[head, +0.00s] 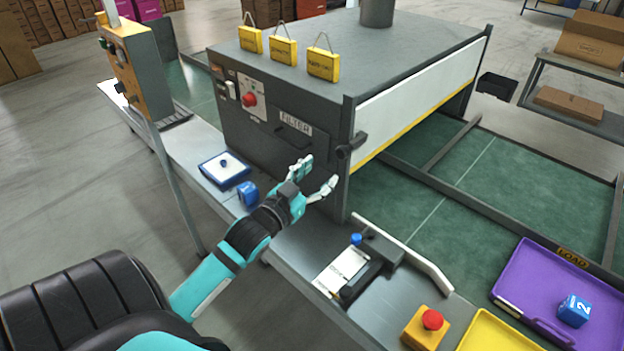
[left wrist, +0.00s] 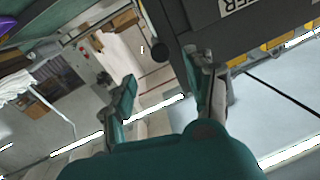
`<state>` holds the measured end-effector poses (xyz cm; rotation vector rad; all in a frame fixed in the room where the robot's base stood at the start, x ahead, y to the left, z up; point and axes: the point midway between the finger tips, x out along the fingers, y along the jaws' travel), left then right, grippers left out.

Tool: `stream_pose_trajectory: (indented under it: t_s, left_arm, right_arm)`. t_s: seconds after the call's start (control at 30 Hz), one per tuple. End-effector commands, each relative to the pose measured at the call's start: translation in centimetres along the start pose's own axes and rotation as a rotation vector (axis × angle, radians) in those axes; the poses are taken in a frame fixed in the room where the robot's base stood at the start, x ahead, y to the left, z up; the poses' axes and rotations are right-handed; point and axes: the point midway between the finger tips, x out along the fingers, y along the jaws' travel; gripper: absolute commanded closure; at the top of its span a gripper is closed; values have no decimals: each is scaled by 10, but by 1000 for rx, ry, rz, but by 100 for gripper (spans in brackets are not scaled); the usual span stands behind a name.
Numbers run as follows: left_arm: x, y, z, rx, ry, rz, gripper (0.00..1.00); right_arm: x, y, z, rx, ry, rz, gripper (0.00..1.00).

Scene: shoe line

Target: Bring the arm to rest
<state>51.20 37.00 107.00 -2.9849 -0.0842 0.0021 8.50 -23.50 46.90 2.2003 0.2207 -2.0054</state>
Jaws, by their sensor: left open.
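My left arm (head: 205,283) is teal and black and comes in from the lower left in the head view. Its gripper (head: 318,178) is open and empty, with the fingers spread in front of the grey machine (head: 262,168), near the machine's front corner. In the left wrist view the gripper (left wrist: 165,95) also shows open, with nothing between the fingers. The machine's dark front with a label plate (left wrist: 234,8) is at the top there. My right gripper does not show in either view.
A white-and-blue tray (head: 213,177) and a blue block (head: 248,193) lie on the bench. A clipboard (head: 342,272), an orange box with a red button (head: 428,326) and a purple tray (head: 515,290) with a blue cube (head: 574,310) are at the right. An orange control post (head: 140,78) stands at the left.

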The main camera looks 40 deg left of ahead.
Motion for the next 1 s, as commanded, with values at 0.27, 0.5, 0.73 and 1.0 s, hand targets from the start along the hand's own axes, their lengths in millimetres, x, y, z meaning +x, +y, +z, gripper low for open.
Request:
stream_pose_trajectory:
  t_s: [0.27,0.5,0.73,1.0]
  left_arm:
    - [-20,0,0,0,-1,0,46]
    - [-20,0,0,0,0,0,46]
    - [-20,0,0,0,0,0,46]
    - [-41,38,46,-10,-226,30,46]
  right_arm:
    - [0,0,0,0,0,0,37]
    - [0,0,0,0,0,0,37]
    - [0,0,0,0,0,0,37]
    - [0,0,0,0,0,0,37]
